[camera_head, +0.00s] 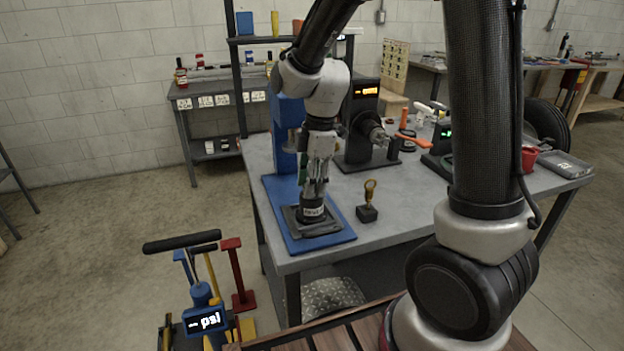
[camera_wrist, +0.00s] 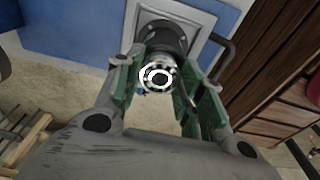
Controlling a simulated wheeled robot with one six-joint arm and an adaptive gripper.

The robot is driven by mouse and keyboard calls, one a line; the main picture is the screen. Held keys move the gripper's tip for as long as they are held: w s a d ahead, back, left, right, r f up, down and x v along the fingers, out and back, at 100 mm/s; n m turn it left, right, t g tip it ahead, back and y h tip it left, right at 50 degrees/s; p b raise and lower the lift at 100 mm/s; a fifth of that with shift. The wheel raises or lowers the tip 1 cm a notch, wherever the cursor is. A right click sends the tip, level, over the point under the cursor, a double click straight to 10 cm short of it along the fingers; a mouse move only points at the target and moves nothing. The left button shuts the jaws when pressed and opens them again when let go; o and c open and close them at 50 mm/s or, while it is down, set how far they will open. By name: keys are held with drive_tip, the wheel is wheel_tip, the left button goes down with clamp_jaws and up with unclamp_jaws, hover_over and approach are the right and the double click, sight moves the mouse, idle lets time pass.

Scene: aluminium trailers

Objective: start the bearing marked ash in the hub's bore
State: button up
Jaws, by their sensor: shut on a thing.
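My gripper (camera_head: 315,188) points straight down over the blue press on the grey bench. In the wrist view, its green-padded fingers (camera_wrist: 157,88) are shut around a small bearing (camera_wrist: 157,77), a bright ring with dark spots. No readable ash mark shows on it. The hub (camera_head: 312,213) is a dark round body with a small pale label, on a grey plate on the press's blue base. It also shows just beyond the bearing in the wrist view (camera_wrist: 163,33). The fingertips are close above the hub. The bore is hidden, so I cannot tell whether the bearing touches it.
The blue press column (camera_head: 287,130) stands close behind my gripper. A small dark block with a yellow-topped stem (camera_head: 368,205) stands right of the blue base (camera_head: 318,241). A dark machine with an orange display (camera_head: 362,125) is behind. The bench's front right is clear.

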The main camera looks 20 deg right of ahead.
drive_tip(key=shift+f, duration=0.25)
drive_tip(key=o, duration=1.1)
drive_tip(key=shift+o, duration=0.2)
drive_tip(key=r, duration=0.5)
drive_tip(key=d+r, duration=0.1)
drive_tip(key=r, duration=0.1)
drive_tip(key=shift+r, duration=0.2)
